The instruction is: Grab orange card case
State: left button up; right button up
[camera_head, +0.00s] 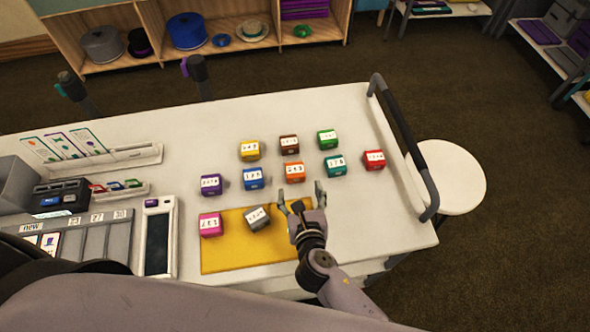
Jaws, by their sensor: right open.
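The orange card case (295,172) stands on the white cart top (365,210), in the middle of a group of coloured card cases. A small gap seems to lie between the fingertips and the case. My left gripper is not in view.
Close around stand blue (253,178), teal (335,166), brown (289,144), yellow (249,150), green (327,139), red (373,160) and purple (210,185) cases. Pink (211,224) and grey (257,218) cases sit on a yellow mat (235,257). A dark handle (403,140) edges the cart's right.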

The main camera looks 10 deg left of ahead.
aim_at(296, 178)
jog(key=shift+x, duration=3.1)
jog(key=shift+s+f, duration=0.1)
jog(key=shift+s, duration=0.1)
jog(key=shift+c, duration=0.6)
jog(key=c, duration=1.1)
